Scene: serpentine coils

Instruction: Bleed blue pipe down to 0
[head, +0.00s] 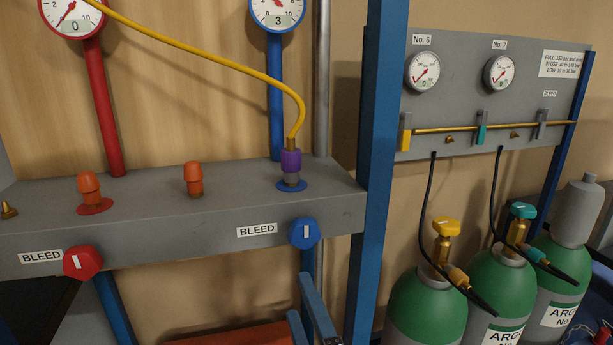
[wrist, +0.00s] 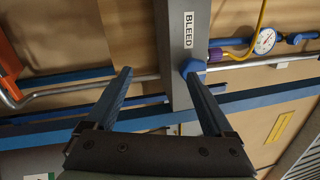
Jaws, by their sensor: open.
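The blue pipe (head: 276,100) rises from the grey manifold to a round gauge (head: 278,12) whose plate reads 3. The blue bleed knob (head: 304,233) sits on the manifold's front face beside a BLEED label (head: 257,230), its white mark upright. A purple connector (head: 291,162) with a yellow hose sits on the port above it. My gripper (head: 315,305) is open and empty just below the blue knob in the head view. In the wrist view, the blue knob (wrist: 193,68) lies beyond the fingers of my gripper (wrist: 160,85), nearer the right finger and apart from the left one.
A red pipe (head: 103,105) with a gauge reading 0 and a red bleed knob (head: 82,263) stand to the left. A blue upright post (head: 375,150) is close on the right. Green cylinders (head: 427,305) stand beyond it. The yellow hose (head: 200,62) arches above the manifold (head: 235,190).

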